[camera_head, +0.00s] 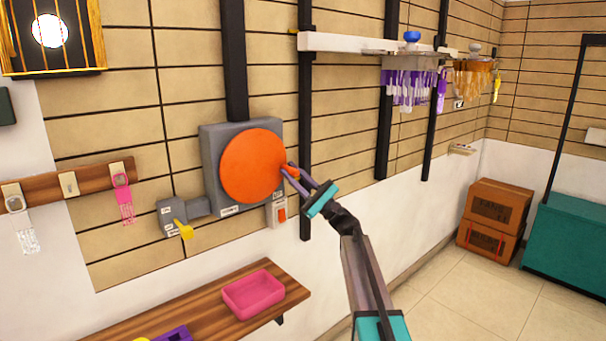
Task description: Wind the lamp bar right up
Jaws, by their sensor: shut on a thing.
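The lamp bar (345,43) is a white horizontal bar at upper right, on black vertical rails. Purple (408,88) and amber (472,78) hanging lamps show at its right part. An orange round wheel (248,165) sits on a grey wall box (212,150) left of centre. My gripper (291,172) comes from the lower right and is shut on the small orange handle (293,167) at the wheel's right edge. The fingers partly hide the handle. A small grey box with a yellow lever (184,229) is joined to the winch's lower left; the lever points down.
A white switch box (277,213) with an orange switch is just below the wheel. A wooden shelf (200,318) below holds a pink tray (253,293). A hook rail (75,185) is at left. Cardboard boxes (493,218) and a teal chest (570,240) stand at right; the floor between is clear.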

